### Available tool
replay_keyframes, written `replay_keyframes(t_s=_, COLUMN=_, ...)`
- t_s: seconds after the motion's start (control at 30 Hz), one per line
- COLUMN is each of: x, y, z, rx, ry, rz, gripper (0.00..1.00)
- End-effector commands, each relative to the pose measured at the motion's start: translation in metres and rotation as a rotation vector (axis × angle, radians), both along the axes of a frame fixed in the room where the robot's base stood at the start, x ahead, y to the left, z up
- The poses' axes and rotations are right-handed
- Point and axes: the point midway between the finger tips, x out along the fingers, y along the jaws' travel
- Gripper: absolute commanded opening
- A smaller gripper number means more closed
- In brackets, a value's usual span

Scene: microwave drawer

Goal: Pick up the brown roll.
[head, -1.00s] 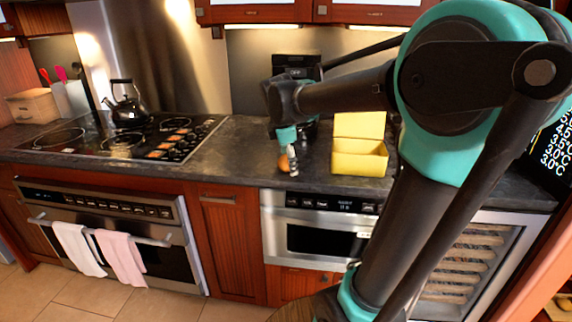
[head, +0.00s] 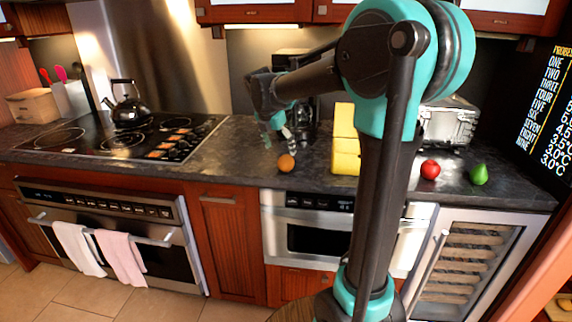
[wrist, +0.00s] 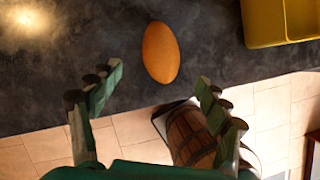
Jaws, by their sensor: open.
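The brown roll (head: 286,163) is a small orange-brown oval lying on the dark countertop near its front edge, above the microwave drawer. In the wrist view the roll (wrist: 160,52) lies beyond the fingertips, roughly centred between the two fingers and apart from both. My gripper (head: 279,136) hangs just behind and above the roll in the head view. In the wrist view my gripper (wrist: 155,92) is open with nothing between its fingers.
A yellow box (head: 345,150) stands right of the roll, partly behind my arm. A red apple (head: 430,169) and a green pear (head: 479,174) lie farther right, before a metal toaster (head: 449,122). The cooktop (head: 125,138) is left. Bare counter (head: 232,150) lies between cooktop and roll.

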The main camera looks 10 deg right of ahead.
Motion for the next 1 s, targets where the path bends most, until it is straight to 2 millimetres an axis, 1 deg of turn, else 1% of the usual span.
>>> replay_keyframes(t_s=0.03, x=0.003, y=-0.002, z=-0.008, rx=0.001, ry=-0.001, rz=-0.002, gripper=0.77)
replay_keyframes(t_s=0.1, x=0.005, y=-0.005, z=-0.016, rx=0.001, ry=-0.001, rz=-0.002, gripper=0.77)
replay_keyframes(t_s=0.37, x=0.011, y=-0.009, z=-0.031, rx=0.000, ry=0.000, rz=-0.001, gripper=0.77)
replay_keyframes(t_s=0.6, x=0.023, y=-0.020, z=-0.061, rx=0.000, ry=-0.001, rz=-0.002, gripper=0.77)
replay_keyframes(t_s=0.7, x=0.025, y=-0.022, z=-0.069, rx=0.000, ry=0.000, rz=-0.001, gripper=0.77)
replay_keyframes(t_s=0.97, x=0.025, y=-0.023, z=-0.072, rx=0.000, ry=0.000, rz=-0.001, gripper=0.77)
replay_keyframes(t_s=1.0, x=0.025, y=-0.023, z=-0.072, rx=0.000, ry=0.000, rz=-0.001, gripper=0.74)
